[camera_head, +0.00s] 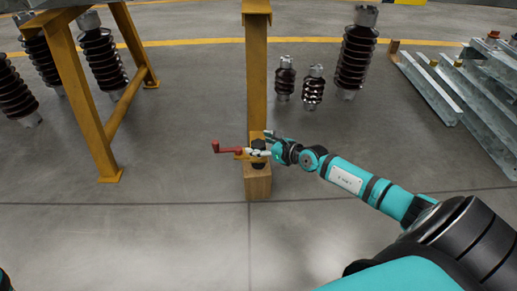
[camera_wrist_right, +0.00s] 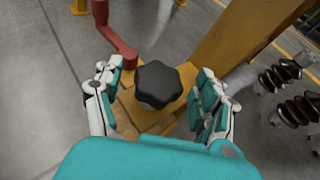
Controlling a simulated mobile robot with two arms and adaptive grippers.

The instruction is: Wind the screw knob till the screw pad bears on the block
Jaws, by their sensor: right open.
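The black lobed screw knob (camera_wrist_right: 158,84) sits between the fingers of my right gripper (camera_wrist_right: 158,74) in the right wrist view. The gripper is open, with one finger on each side and a visible gap to the knob. In the head view, the knob (camera_head: 258,145) is partly covered by my right gripper (camera_head: 262,147) at the foot of the yellow post. The wooden block (camera_head: 258,184) stands below it on the floor. The screw pad is hidden, so its contact with the block cannot be told. My left gripper is out of view.
A red crank handle (camera_head: 228,149) juts left beside the knob, close to my left-hand finger in the wrist view. The yellow post (camera_head: 257,80) rises behind. A yellow frame (camera_head: 88,90) stands left, brown insulators (camera_head: 357,50) behind, and grey beams (camera_head: 430,88) right. The front floor is clear.

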